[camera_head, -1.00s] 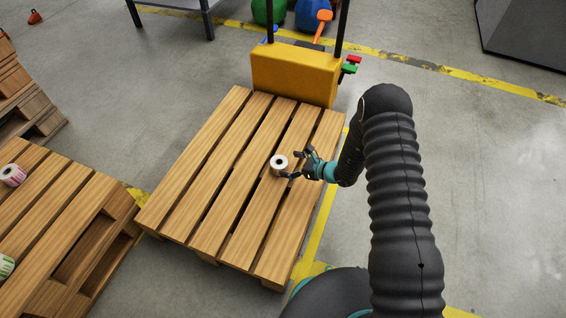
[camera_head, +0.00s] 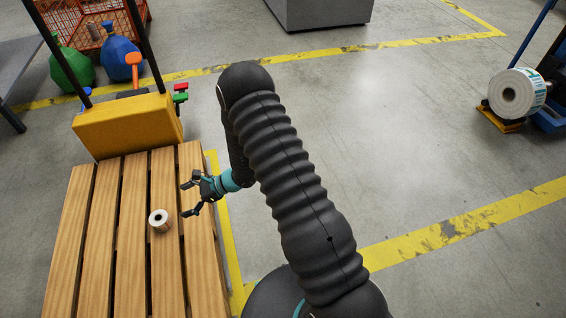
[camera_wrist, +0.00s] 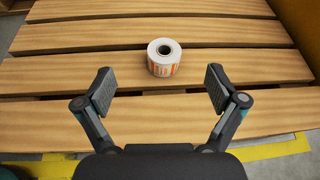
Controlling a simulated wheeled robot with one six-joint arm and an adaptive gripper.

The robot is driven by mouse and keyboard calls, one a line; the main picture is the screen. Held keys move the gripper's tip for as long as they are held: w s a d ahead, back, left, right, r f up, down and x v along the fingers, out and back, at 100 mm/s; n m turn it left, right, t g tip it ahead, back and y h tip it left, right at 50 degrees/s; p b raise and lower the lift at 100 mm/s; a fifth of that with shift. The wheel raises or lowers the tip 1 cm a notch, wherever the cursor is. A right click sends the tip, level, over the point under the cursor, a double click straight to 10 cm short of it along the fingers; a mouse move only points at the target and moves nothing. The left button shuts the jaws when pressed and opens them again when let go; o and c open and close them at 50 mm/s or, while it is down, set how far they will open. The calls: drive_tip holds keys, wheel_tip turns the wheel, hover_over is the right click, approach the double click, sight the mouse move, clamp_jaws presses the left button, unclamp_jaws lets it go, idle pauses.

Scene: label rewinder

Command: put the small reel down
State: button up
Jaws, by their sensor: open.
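The small reel (camera_head: 159,220) is a white roll with a dark core hole. It stands on the slats of the wooden pallet (camera_head: 84,240). In the wrist view the reel (camera_wrist: 163,58) shows orange print on its side and sits beyond the fingertips, midway between them. My gripper (camera_head: 188,196) is open and empty, up and to the right of the reel in the head view, with a gap between them. In the wrist view both fingers of my gripper (camera_wrist: 160,92) are spread wide and touch nothing.
A yellow truck body (camera_head: 128,125) with dark uprights stands at the pallet's far end. A large white reel (camera_head: 517,94) sits on a blue and yellow stand at the right. The floor right of my arm is clear.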

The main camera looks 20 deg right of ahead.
drive_tip(key=s+d+r+n+g+h, duration=0.1)
drive_tip(key=s+d+r+n, duration=0.15)
drive_tip(key=r, duration=0.55)
drive_tip(key=s+d+r+n+g+h, duration=0.1)
drive_tip(key=s+r+n, duration=0.3)
drive_tip(key=r, duration=0.4)
drive_tip(key=s+d+r+n+g+h, duration=0.1)
drive_tip(key=s+d+r+n, duration=0.2)
drive_tip(key=r, duration=0.5)
drive_tip(key=s+d+r+n+t+h, duration=0.3)
drive_tip(key=s+d+r+n+h, duration=0.1)
drive_tip(key=s+d+r, duration=0.3)
drive_tip(key=s+d+r+n+t+h, duration=0.3)
drive_tip(key=s+d+r+n+h, duration=0.2)
drive_tip(key=s+d, duration=0.6)
wheel_tip(320, 180, up, 3)
drive_tip(key=shift+d+f+h, duration=0.1)
drive_tip(key=shift+d+h, duration=0.4)
drive_tip(key=shift+h, duration=0.1)
